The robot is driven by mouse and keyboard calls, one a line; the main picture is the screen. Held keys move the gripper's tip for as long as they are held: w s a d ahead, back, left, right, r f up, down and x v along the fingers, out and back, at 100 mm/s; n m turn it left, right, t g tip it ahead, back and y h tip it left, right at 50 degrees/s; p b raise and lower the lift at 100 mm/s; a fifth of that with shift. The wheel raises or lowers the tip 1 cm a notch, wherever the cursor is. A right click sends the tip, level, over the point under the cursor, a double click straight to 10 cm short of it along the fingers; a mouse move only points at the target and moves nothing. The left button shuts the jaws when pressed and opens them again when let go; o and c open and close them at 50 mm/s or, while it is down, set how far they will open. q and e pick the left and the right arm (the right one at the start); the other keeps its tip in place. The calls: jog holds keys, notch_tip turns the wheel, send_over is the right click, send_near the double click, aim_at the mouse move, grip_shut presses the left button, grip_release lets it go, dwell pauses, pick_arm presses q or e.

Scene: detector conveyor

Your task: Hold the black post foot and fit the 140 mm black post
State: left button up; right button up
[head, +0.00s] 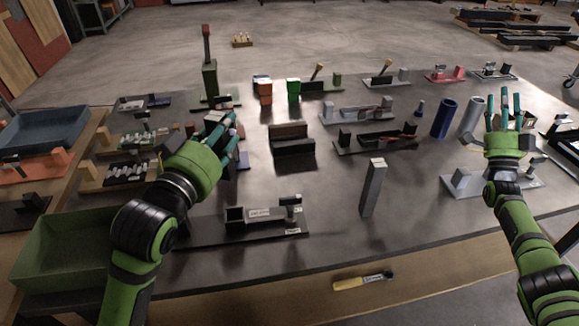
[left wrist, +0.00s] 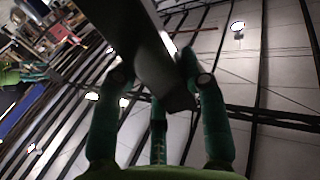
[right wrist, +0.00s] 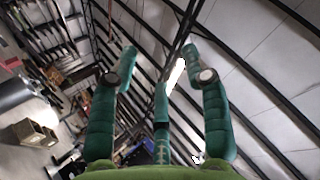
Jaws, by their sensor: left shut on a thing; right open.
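My left gripper (head: 226,130) is raised over the left middle of the table. In the left wrist view it (left wrist: 152,75) is shut on a long dark flat-sided piece (left wrist: 158,62) that runs up out of the picture. I cannot tell whether this is the black post foot or the post; in the head view my fingers mostly hide it. My right gripper (head: 503,108) is open and empty, fingers up, over the table's right side. The right wrist view shows nothing between its fingers (right wrist: 160,75). I cannot single out the 140 mm black post for sure.
A grey upright post (head: 371,190) stands at the front middle. A labelled dark holder (head: 262,228) lies left of it. A black block (head: 292,146) sits mid-table. A green tray (head: 62,250) is at the front left. A yellow-handled tool (head: 362,281) lies on the front ledge.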

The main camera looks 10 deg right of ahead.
jog(key=w+a+r+n+t+y, duration=0.1)
jog(key=w+a+r+n+y, duration=0.1)
jog(key=a+n+y, duration=0.55)
jog(key=w+a+r+n+t+y, duration=0.15)
jog(key=a+n+y, duration=0.25)
jog(key=a+y, duration=0.5)
jog(key=n+g+h, duration=0.7)
jog(key=n+g, duration=1.5)
jog(key=g, duration=0.6)
send_over(289, 197)
notch_tip(289, 197, down, 13)
jog(key=shift+s+a+r, duration=0.1)
jog(key=shift+s, duration=0.05)
jog(key=shift+f+t+h, duration=0.2)
jog(key=shift+t+h, duration=0.05)
notch_tip(289, 197, down, 12)
jog(key=shift+r, duration=0.25)
